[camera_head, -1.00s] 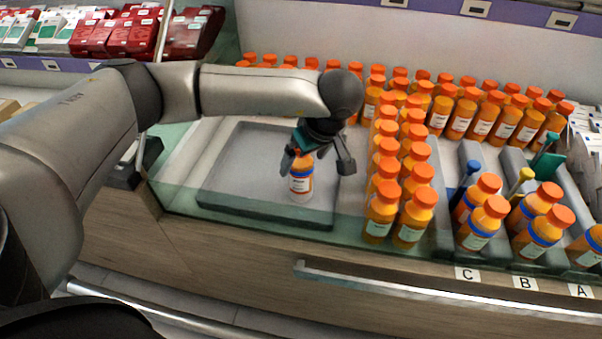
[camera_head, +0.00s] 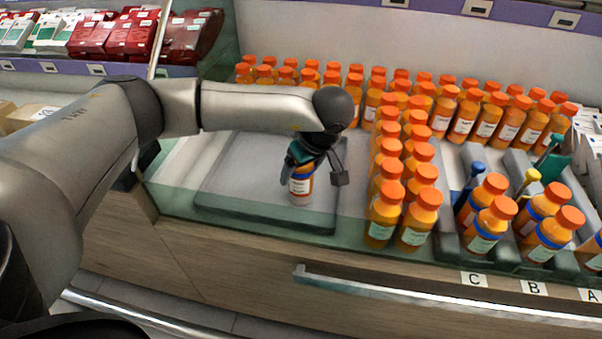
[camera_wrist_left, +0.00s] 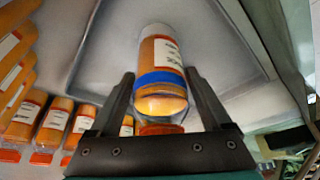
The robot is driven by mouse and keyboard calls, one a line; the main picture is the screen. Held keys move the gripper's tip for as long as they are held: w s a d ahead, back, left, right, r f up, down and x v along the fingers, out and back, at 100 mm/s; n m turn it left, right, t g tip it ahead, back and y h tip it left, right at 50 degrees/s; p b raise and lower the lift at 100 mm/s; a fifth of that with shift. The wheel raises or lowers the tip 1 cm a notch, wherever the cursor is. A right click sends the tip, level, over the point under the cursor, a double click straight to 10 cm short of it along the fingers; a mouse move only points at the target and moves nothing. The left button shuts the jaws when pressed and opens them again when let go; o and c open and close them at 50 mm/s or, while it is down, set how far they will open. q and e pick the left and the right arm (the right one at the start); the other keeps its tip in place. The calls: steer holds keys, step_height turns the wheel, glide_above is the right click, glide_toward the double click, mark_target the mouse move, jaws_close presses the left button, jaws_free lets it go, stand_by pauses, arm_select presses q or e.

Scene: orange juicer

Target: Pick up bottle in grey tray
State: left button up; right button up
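An orange bottle (camera_head: 302,187) with an orange cap, a white label and a blue band stands upright in the grey tray (camera_head: 222,178), near its front right part. My left gripper (camera_head: 315,175) is over it from above, open, with its fingers apart. In the left wrist view the bottle (camera_wrist_left: 160,62) lies between the two fingers of the left gripper (camera_wrist_left: 160,75), with a small gap visible on each side. Its cap is toward the palm and partly hidden in the head view. My right gripper is not in view.
Dense rows of orange bottles (camera_head: 415,185) stand right of the tray. Grey lanes marked C, B and A (camera_head: 533,288) hold more bottles and blue, yellow and green pushers. A glass front edge (camera_head: 240,225) runs before the tray. The tray's left part is bare.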

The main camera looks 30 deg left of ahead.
arm_select(q)
jaws_close()
stand_by(0.4)
steer(key=shift+r, duration=0.15)
